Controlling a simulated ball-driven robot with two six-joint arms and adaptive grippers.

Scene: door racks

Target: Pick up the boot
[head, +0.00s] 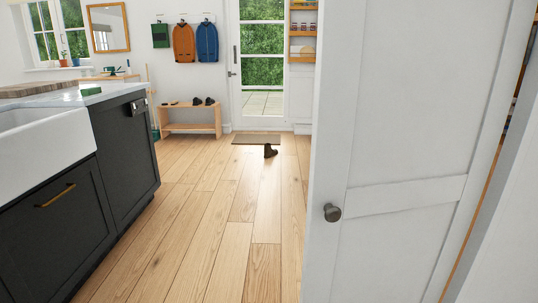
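A small dark brown boot (270,151) stands on the wooden floor in the head view, at the front right edge of the doormat. It is some way off, across open floor. Neither of my grippers shows in the head view.
A white door (400,150) with a round knob (332,212) stands close on the right. A dark cabinet island (125,150) with a white sink (45,150) fills the left. A wooden bench (190,108) with dark shoes stands beyond. The floor (225,220) between is clear.

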